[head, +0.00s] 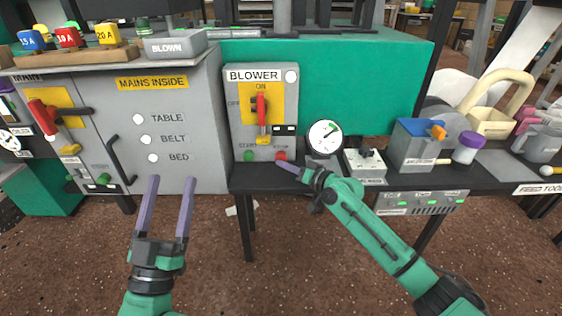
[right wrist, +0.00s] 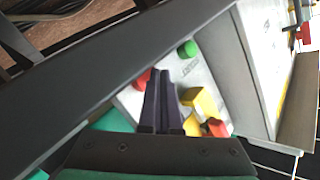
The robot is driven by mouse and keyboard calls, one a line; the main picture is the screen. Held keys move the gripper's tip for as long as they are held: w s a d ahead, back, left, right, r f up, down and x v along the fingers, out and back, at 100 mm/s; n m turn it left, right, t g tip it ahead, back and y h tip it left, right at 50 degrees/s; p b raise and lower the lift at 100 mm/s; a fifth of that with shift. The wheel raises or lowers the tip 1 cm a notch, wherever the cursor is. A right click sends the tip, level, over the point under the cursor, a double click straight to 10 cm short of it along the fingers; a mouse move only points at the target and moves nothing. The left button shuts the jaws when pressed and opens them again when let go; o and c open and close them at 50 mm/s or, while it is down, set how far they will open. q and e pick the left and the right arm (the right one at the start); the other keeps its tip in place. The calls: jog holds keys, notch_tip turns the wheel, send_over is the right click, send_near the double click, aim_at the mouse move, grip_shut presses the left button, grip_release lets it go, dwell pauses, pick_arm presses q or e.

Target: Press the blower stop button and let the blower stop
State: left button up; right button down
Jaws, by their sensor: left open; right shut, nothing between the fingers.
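The grey blower box (head: 232,75) carries a red-handled switch (head: 262,106) on a yellow plate, with the red part up by the ON label. Below it are a green start button (head: 249,155) and a red stop button (head: 281,155). My right gripper (head: 284,166) is shut and empty, its tips just below the stop button. In the right wrist view the red button (right wrist: 142,78) shows beside the shut fingers, partly hidden; I cannot tell whether they touch. The green button (right wrist: 187,49) is further off. My left gripper (head: 168,188) is open and empty before the mains cabinet.
The mains cabinet (head: 200,120) stands left of the blower box. A round dial gauge (head: 324,137), a small grey switch box (head: 366,166) and a blue-faced container (head: 415,145) stand to the right on the dark bench. The floor in front is mostly clear.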

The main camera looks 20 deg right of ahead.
jog(key=shift+w+d+b, duration=0.1)
jog(key=shift+w+b, duration=0.3)
jog(key=shift+b, duration=0.1)
dwell(0.3)
dwell(0.4)
jog(key=shift+s+r+p, duration=0.2)
jog(key=shift+s+p, duration=0.35)
jog(key=shift+p, duration=0.3)
jog(key=shift+s, duration=0.2)
jog(key=shift+s+a+f, duration=0.1)
jog(key=shift+a+f, duration=0.1)
